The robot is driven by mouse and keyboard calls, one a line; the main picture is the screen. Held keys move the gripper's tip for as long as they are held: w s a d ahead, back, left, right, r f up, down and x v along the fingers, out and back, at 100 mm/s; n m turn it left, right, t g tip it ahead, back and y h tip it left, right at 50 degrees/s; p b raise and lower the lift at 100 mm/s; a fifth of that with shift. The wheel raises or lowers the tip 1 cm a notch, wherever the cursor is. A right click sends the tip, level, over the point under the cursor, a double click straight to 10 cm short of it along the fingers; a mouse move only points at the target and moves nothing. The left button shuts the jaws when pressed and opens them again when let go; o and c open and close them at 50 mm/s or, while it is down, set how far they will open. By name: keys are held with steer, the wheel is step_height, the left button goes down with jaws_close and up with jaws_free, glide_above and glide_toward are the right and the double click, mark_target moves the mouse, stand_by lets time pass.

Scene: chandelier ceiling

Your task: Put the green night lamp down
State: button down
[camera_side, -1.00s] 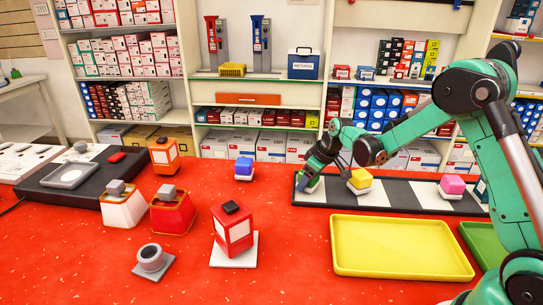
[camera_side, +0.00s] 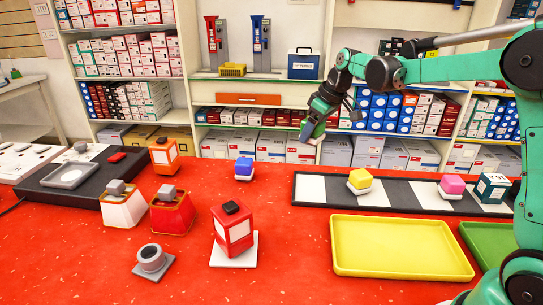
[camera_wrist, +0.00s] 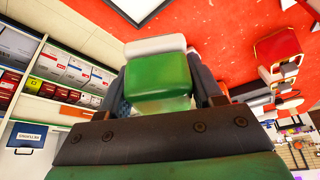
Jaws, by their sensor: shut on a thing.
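The green night lamp (camera_wrist: 158,75), a green block with a white base, is between the fingers of my gripper (camera_side: 311,132). In the wrist view the fingers stand on both sides of it. In the side view my gripper holds it raised well above the red table (camera_side: 290,275), in front of the shelves, and mostly hides it. A yellow lamp (camera_side: 360,180) and a pink lamp (camera_side: 452,185) sit on the black-and-white strip (camera_side: 311,188). A blue lamp (camera_side: 244,167) stands on the table left of the strip.
A yellow tray (camera_side: 400,270) and a green tray (camera_side: 490,240) lie at the front right. Red, white and orange lantern-like items, including a red one on a white plate (camera_side: 240,259), stand at the left. A dark teal box (camera_side: 491,187) stands at the strip's right end. The strip's left end is clear.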

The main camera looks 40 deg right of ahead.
step_height(320, 180, up, 6)
steer(key=shift+f, duration=0.1)
steer(key=s+d+r+m+h, duration=0.1)
steer(key=s+d+m+h, duration=0.1)
steer(key=s+d+m, duration=0.7)
steer(key=m+g+h, duration=0.1)
steer(key=m+h, duration=0.1)
steer(key=m, duration=0.1)
glide_above(402, 191)
steer(key=a, duration=0.1)
steer(key=f, duration=1)
steer(key=s+f, duration=0.1)
steer(key=f, duration=0.4)
steer(key=shift+f, duration=2.45)
steer(key=shift+f, duration=0.15)
steer(key=shift+c, duration=0.7)
jaws_free()
